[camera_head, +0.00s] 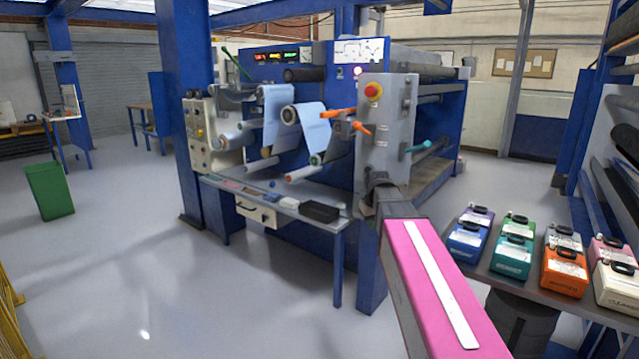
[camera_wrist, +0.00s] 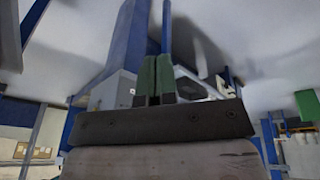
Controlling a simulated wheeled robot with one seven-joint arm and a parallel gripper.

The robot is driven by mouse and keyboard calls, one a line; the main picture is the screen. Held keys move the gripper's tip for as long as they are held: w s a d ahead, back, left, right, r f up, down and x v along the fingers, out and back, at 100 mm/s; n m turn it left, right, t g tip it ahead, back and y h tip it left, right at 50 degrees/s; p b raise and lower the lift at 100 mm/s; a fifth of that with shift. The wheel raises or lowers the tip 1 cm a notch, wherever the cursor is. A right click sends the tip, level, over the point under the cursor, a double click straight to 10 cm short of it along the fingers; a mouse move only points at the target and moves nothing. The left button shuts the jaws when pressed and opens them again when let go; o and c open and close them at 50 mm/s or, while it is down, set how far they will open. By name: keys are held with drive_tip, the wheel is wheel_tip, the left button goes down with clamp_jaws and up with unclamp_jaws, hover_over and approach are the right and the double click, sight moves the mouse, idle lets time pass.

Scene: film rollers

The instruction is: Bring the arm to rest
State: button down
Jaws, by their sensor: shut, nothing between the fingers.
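My gripper (camera_wrist: 155,62) shows in the wrist view with its two green fingers side by side and touching. It is shut, with nothing seen between the fingers. In the head view my pink arm link with a white strip (camera_head: 432,275) reaches forward from the lower right. Its far end is at a dark grey joint in front of the machine's grey control post (camera_head: 386,130). The fingers cannot be made out in the head view. The wrist view is tilted, and blue frame parts (camera_wrist: 128,45) show beyond the fingers.
The roller machine (camera_head: 430,105) stands ahead, with a narrow bench (camera_head: 285,212) in front. A shelf (camera_head: 490,262) at right holds several coloured containers, including a teal one (camera_head: 512,258) and an orange one (camera_head: 564,272). A green bin (camera_head: 49,190) stands left. The floor (camera_head: 130,270) at left is clear.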

drive_tip(key=s+f+m+g, duration=0.3)
drive_tip(key=s+f, duration=1.6)
drive_tip(key=f, duration=0.4)
drive_tip(key=shift+d+m, duration=0.3)
